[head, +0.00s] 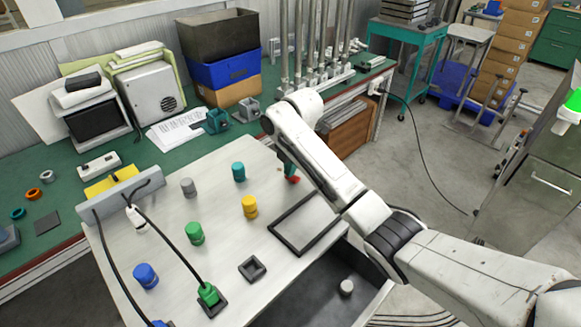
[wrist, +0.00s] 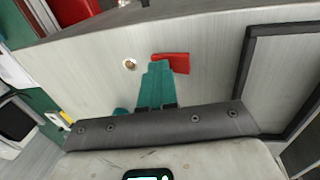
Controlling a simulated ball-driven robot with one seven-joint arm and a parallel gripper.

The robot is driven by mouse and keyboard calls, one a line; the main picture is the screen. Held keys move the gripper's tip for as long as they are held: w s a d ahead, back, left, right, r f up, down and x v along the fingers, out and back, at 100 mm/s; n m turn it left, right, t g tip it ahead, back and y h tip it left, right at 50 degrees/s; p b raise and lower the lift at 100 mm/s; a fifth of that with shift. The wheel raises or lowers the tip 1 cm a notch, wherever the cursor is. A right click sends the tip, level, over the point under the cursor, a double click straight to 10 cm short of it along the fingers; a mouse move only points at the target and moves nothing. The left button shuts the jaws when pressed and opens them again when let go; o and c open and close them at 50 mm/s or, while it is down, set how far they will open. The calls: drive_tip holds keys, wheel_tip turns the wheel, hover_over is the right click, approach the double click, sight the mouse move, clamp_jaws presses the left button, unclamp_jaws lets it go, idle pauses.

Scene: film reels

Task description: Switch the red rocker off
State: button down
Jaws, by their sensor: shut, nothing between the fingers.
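The red rocker (wrist: 177,62) is on the pale board, just ahead of my gripper in the wrist view. In the head view a small part of the red rocker (head: 294,180) shows beside my gripper, and the rest is hidden. My gripper (wrist: 158,66) has teal fingers pressed together and empty. Its tips overlap the left end of the rocker in the wrist view; I cannot tell whether they touch it. The head view shows my gripper (head: 289,174) pointing down at the rocker. The rocker's tilt is unclear.
A small round brass-coloured piece (wrist: 130,64) is left of the rocker. A dark square frame (head: 306,222) lies close by on the board. Yellow (head: 249,207), teal (head: 238,172), green (head: 195,233) and blue (head: 145,276) knobs stand elsewhere. Black cables cross the board's left side.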

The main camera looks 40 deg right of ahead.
drive_tip(key=shift+s+f, duration=0.15)
drive_tip(key=shift+s, duration=0.05)
drive_tip(key=shift+s+p, duration=0.65)
drive_tip(key=shift+p, duration=0.1)
